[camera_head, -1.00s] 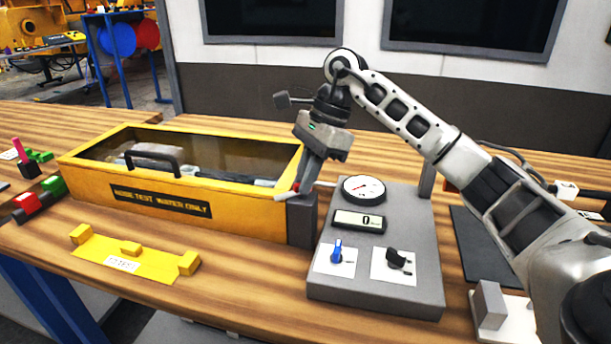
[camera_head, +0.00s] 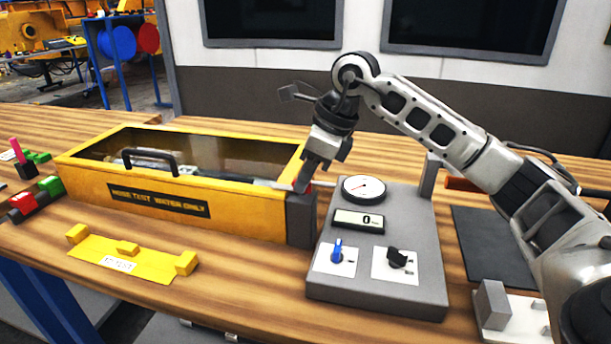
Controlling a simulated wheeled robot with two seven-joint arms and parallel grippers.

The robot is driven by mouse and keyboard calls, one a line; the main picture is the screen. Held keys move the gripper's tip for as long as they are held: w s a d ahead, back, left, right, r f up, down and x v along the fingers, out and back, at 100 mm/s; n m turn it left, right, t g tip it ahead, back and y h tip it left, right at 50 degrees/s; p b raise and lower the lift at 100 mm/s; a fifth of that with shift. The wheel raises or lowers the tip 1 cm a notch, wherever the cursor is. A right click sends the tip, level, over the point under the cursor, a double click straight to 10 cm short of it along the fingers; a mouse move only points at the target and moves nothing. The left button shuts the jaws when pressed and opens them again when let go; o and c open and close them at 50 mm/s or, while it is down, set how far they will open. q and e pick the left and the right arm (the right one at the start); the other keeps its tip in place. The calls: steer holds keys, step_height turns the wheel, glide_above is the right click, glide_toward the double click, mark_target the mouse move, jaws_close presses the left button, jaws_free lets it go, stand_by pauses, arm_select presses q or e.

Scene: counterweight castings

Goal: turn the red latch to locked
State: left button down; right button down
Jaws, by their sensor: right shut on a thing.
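My right gripper (camera_head: 301,186) points down at the right front corner of the yellow test box (camera_head: 230,226), above a dark grey block (camera_head: 301,222). It is shut on the red latch, which its fingers now almost wholly hide. I cannot tell from this view which way the latch points. The box's clear lid is down, with a black handle (camera_head: 150,160) on it. My left gripper is not in view.
A grey panel (camera_head: 330,283) with a round gauge (camera_head: 364,189), a display, a blue knob (camera_head: 338,250) and a black knob (camera_head: 397,258) stands just right of the block. A yellow bracket (camera_head: 100,252) lies in front of the box. Bare wood lies between bracket and panel.

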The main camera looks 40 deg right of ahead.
steer(key=shift+m, duration=0.4)
steer(key=c, duration=1.5)
jaws_free()
steer(key=v, duration=1.6)
steer(key=shift+a, duration=0.2)
steer(key=shift+s, duration=0.1)
